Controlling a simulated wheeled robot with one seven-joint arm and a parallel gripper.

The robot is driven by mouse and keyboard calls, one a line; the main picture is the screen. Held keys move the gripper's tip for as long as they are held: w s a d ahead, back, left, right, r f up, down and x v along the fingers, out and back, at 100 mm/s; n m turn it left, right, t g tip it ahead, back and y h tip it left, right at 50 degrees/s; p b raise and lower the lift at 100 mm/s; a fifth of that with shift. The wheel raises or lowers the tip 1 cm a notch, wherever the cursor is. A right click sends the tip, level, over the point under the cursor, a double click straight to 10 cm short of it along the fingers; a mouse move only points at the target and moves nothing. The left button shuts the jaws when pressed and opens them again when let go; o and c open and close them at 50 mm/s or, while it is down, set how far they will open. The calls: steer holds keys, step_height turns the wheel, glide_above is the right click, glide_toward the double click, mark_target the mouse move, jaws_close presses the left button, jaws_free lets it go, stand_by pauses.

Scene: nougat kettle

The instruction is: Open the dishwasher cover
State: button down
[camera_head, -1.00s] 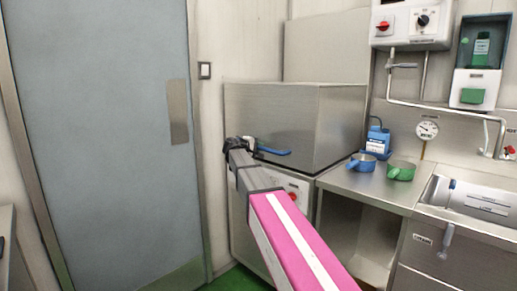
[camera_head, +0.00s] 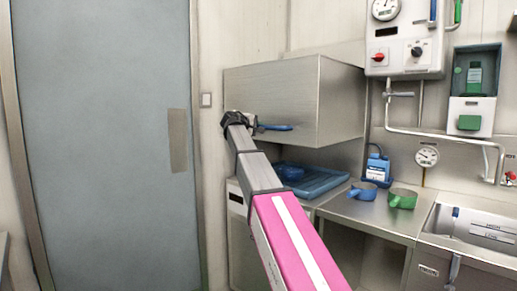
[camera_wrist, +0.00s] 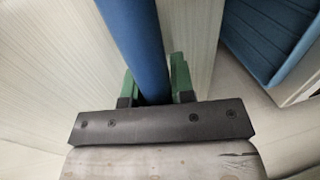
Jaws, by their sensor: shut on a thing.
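The dishwasher cover (camera_head: 318,100) is a large steel box-shaped hood in the head view. It stands raised, with a gap between it and the dishwasher base (camera_head: 238,210). A blue bar handle (camera_head: 275,128) runs along its front. My gripper (camera_head: 240,121) is at the left part of this handle. In the wrist view the handle (camera_wrist: 134,35) passes between the green fingers of my gripper (camera_wrist: 155,84), which is shut on it. The handle's part inside the jaws is partly hidden by the gripper body.
A blue tray (camera_head: 325,184) with a blue item (camera_head: 290,173) sits under the raised cover. A blue pot (camera_head: 364,193) and a green pot (camera_head: 402,199) stand on the steel counter to the right. A grey door (camera_head: 100,140) fills the left.

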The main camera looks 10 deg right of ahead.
step_height(320, 180, up, 12)
steer(key=shift+f, duration=0.1)
stand_by(0.4)
steer(key=c, duration=1)
jaws_free()
steer(key=shift+o, duration=0.2)
glide_toward(263, 103)
steer(key=v, duration=0.4)
steer(key=shift+s, duration=0.1)
steer(key=shift+d, duration=0.1)
